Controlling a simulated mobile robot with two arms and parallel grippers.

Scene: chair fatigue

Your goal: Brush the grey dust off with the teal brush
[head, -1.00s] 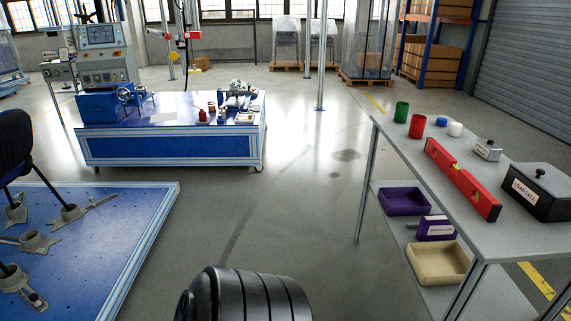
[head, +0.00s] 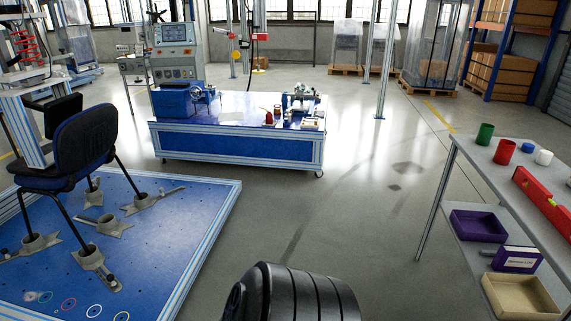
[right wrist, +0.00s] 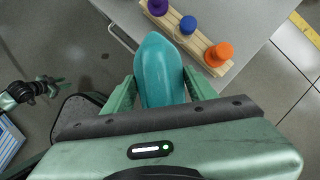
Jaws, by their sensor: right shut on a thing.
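My right gripper (right wrist: 160,88) is shut on the teal brush (right wrist: 157,62) in the right wrist view. The brush's rounded teal body lies between the two green fingers; I see no bristles. A pale grey smudge (head: 30,297), perhaps the grey dust, lies on the blue test platform (head: 185,225) near several small coloured rings, at lower left in the head view. It is too small to be sure. A small dark and green jointed part at the left of the right wrist view looks like my left gripper (right wrist: 22,94); its fingers are unclear.
A dark chair (head: 85,145) stands on the platform, its legs in grey clamps. A grey table (head: 480,180) with cups and a red level (head: 545,195) is at right. A wooden peg block (right wrist: 190,35) lies beside the brush. Open floor (head: 350,210) separates platform and table.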

